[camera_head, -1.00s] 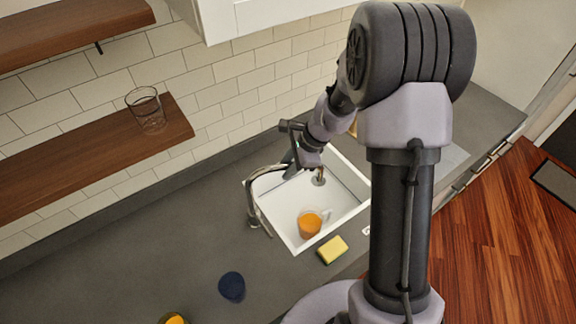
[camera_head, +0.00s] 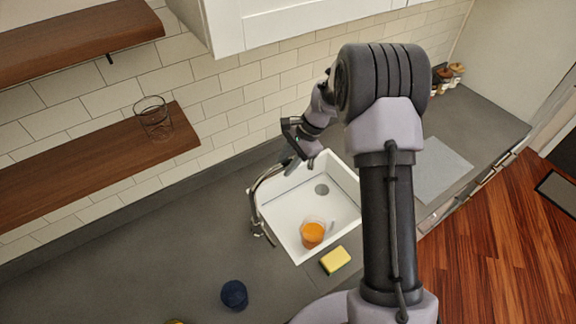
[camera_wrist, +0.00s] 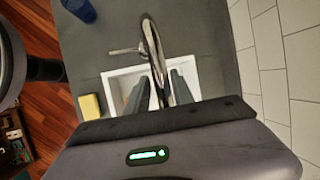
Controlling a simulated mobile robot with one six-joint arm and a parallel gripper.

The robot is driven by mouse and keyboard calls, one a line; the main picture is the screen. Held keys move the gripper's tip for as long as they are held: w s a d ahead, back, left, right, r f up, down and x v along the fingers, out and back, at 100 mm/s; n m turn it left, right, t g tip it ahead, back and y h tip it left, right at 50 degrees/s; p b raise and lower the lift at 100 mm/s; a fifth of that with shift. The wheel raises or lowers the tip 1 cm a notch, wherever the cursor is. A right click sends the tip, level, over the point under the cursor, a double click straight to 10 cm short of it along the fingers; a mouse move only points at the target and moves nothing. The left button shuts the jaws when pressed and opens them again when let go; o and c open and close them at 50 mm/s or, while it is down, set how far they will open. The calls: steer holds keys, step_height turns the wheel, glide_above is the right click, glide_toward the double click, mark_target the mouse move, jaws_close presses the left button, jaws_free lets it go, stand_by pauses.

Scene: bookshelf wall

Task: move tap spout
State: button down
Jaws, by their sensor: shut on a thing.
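The chrome tap spout (camera_head: 268,178) curves up from its base on the counter and reaches over the left edge of the white sink (camera_head: 287,232). My gripper (camera_head: 291,162) is at the spout's far end, near the back corner of the sink. In the wrist view the spout (camera_wrist: 153,42) runs between the two dark fingers of my gripper (camera_wrist: 160,85), which are shut on it. The exact contact is hidden in the head view.
A glass with orange contents (camera_head: 312,232) stands in the sink. A yellow sponge (camera_head: 335,260) and a dark blue cup (camera_head: 234,294) are on the counter. The tiled wall (camera_head: 245,95) is close behind my gripper; a clear glass (camera_head: 154,120) stands on a wooden shelf.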

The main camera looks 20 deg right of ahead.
steer(key=c, duration=1.1)
jaws_free()
steer(key=v, duration=1.7)
steer(key=shift+r, duration=0.25)
steer(key=shift+s+f, duration=0.1)
steer(key=s+a+f+n+t+h+b, duration=0.1)
steer(key=s+a+f+n+t+b, duration=0.3)
steer(key=s+b, duration=0.6)
steer(key=s+a+f+n+g+h+b, duration=0.1)
steer(key=s+a+f+n+h+b, duration=0.1)
steer(key=s+a+f+b, duration=0.7)
steer(key=s+f+n+t+b, duration=0.2)
steer(key=s+f+n+b, duration=0.1)
steer(key=s+f+b, duration=0.5)
steer(key=shift+s+d+n+b, duration=0.3)
steer(key=shift+s+d+b, duration=0.25)
steer(key=shift+b, duration=0.5)
